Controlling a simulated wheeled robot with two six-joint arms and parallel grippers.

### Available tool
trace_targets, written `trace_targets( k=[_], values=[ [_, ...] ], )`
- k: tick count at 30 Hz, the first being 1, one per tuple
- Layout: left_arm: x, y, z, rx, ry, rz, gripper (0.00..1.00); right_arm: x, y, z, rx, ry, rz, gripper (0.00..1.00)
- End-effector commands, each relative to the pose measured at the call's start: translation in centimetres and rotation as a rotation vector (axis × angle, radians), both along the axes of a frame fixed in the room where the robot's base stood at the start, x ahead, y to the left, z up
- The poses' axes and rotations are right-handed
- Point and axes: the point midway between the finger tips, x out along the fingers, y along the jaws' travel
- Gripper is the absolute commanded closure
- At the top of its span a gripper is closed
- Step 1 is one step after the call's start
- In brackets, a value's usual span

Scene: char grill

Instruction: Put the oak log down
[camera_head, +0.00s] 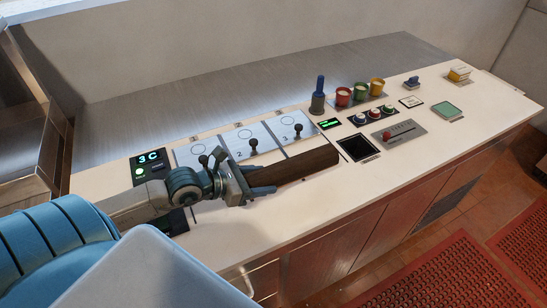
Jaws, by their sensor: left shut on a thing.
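The oak log (305,166) is a dark brown squared piece of wood in the camera_head view. My left gripper (262,182) comes in from the left and is shut on the log's left end. The log points right, over the counter in front of the numbered plates. I cannot tell whether its underside touches the counter. My right gripper is not in view.
A panel with numbered plates and small black levers (254,147) lies behind the log. A square dark opening (358,148) and a slider panel (398,132) are to its right. Red, green and yellow cups (361,91) stand farther back. The white counter front (330,202) is clear.

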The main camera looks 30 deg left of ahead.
Motion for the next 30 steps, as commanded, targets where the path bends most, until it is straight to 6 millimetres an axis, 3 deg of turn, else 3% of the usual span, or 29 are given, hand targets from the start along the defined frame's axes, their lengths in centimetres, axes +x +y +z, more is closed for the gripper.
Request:
trace_targets(
  k=[4, 12, 21, 25, 30],
  values=[
    [3.3, 1.6, -0.3, -0.001, -0.008, 0.002, 0.82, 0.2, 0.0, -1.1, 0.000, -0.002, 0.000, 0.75],
    [8.1, 3.9, -0.6, -0.004, -0.006, 0.001, 0.82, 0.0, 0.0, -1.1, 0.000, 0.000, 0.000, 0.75],
    [10.4, 5.0, -0.8, -0.004, -0.005, 0.001, 0.82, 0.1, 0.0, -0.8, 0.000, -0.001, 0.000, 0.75],
    [10.1, 4.9, -3.1, -0.006, 0.000, 0.002, 0.82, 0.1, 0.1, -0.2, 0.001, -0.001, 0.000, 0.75],
    [10.1, 5.0, -4.4, -0.002, -0.003, 0.000, 0.82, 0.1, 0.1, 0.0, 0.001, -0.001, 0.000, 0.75]
  ],
)
